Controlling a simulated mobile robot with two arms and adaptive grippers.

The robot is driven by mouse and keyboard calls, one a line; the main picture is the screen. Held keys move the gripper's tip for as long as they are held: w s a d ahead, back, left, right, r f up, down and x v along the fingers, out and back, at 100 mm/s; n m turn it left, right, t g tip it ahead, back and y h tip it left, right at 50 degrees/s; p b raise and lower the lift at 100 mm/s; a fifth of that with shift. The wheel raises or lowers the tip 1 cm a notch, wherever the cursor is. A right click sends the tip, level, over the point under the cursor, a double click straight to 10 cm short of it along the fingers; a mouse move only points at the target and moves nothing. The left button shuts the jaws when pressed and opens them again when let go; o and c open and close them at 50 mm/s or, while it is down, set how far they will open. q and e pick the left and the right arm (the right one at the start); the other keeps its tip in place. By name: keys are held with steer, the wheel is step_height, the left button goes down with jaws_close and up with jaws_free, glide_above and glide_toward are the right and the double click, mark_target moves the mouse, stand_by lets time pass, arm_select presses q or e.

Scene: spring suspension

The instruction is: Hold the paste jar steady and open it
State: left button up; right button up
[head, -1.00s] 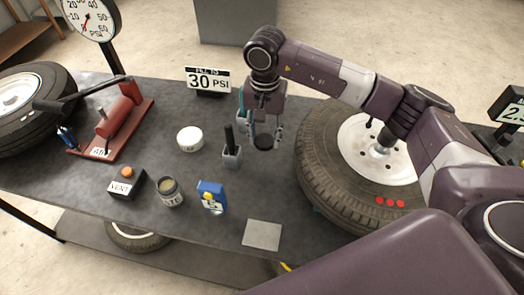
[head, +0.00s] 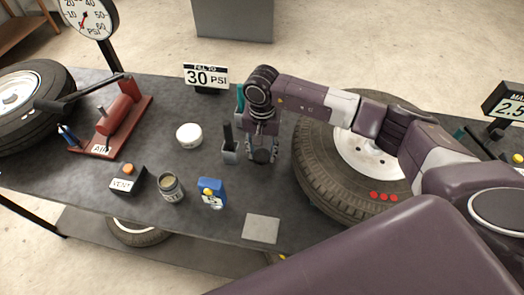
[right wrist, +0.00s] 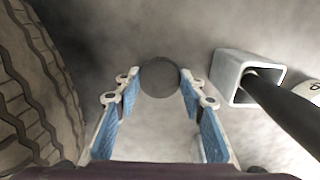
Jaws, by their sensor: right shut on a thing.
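The paste jar (head: 171,188) stands upright and uncovered near the front of the dark bench, its label partly readable and its tan contents showing at the top. My right gripper (head: 262,150) is well to the right of it, pointing down between a small grey holder and the big tire. It is shut on a dark round lid (head: 262,156). In the right wrist view the lid (right wrist: 160,77) sits between the fingertips (right wrist: 160,84), low over the bench; I cannot tell if it touches. My left gripper is not in view.
The grey holder (head: 230,156) with a black stick stands close left of the right gripper; the tire (head: 318,175) is close right. A white round tub (head: 189,135), blue box (head: 211,194), VENT box (head: 128,182) and grey square plate (head: 261,229) are around the jar.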

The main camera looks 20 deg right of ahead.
steer(key=o, duration=1.3)
steer(key=shift+f, duration=0.1)
